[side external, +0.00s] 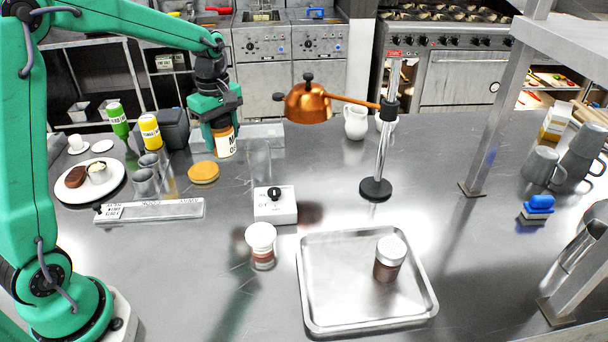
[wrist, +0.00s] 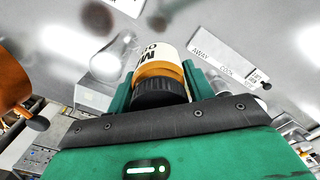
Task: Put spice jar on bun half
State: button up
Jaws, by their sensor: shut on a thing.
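My gripper (side external: 222,122) points down and is shut on a jar (side external: 226,143) with a white, dark-lettered label and an orange band. In the wrist view this jar (wrist: 162,68) shows its black cap between the green fingers. I take it as the spice jar; its lettering is only partly readable. The bun half (side external: 203,172), a flat tan-orange disc, lies on the steel counter just left of and nearer than the held jar in the side view. They appear apart; I cannot tell the jar's exact height. I cannot make out the bun half in the wrist view.
A clear glass (side external: 260,160) and a white block with a black knob (side external: 275,205) stand right of the bun half. A copper lamp (side external: 307,103) reaches in from the right. A plate (side external: 70,192) lies left. A brown shaker (side external: 387,263) stands on a tray (side external: 330,325).

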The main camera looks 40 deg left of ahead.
jog(key=shift+w+a+n, duration=0.1)
jog(key=shift+a+n, duration=0.2)
jog(key=shift+a, duration=0.55)
jog(key=shift+a, duration=0.1)
send_over(203, 167)
notch_tip(203, 167, down, 7)
jog(key=shift+f, duration=2)
jog(key=shift+f, duration=0.1)
jog(key=o, duration=1.1)
jog(key=shift+o, duration=0.2)
